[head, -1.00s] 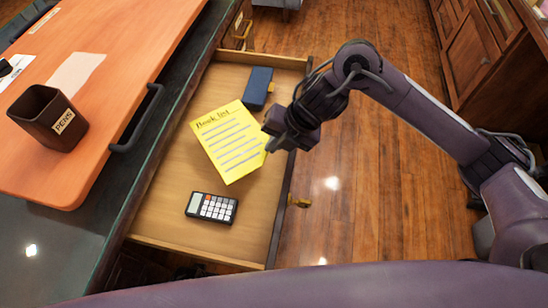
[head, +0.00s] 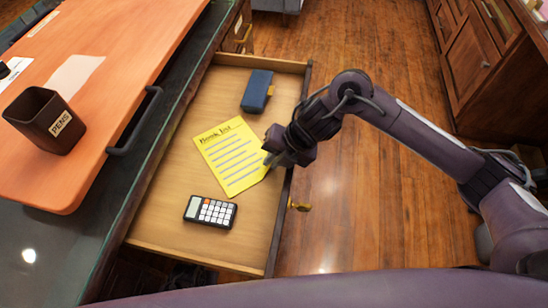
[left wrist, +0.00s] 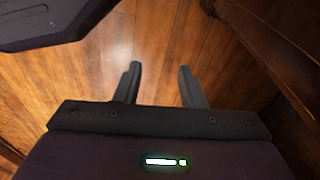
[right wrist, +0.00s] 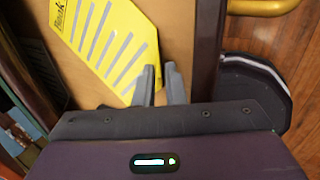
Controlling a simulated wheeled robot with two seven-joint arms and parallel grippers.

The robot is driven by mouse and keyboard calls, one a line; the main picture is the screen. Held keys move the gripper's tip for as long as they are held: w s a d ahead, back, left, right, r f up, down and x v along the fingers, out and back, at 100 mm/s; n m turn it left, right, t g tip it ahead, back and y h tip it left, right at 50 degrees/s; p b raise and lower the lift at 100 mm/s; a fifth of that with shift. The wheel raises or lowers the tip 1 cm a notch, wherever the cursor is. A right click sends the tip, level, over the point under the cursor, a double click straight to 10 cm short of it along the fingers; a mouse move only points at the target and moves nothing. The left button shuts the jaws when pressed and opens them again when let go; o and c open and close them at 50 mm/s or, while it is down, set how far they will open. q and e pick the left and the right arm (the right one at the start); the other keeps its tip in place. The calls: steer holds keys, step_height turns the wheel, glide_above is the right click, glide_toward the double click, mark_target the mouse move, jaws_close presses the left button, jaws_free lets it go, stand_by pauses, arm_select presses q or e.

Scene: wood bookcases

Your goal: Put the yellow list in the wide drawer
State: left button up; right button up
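The yellow list (head: 232,157), headed "Book list", lies inside the open wide drawer (head: 165,190), apparently flat on its floor. My right gripper (head: 270,161) is low over the drawer's right side, at the list's right edge. In the right wrist view, the list (right wrist: 105,40) is left of the right gripper (right wrist: 160,72). My left gripper (left wrist: 160,75) is open and empty above the wood floor, outside the head view.
A blue box (head: 257,91) lies at the drawer's far end and a calculator (head: 210,211) near its front left. An orange-topped desk (head: 110,75) with a pen cup (head: 45,120) stands left. The drawer's right wall is close to my right gripper.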

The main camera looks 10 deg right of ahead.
steer(key=shift+r, duration=0.1)
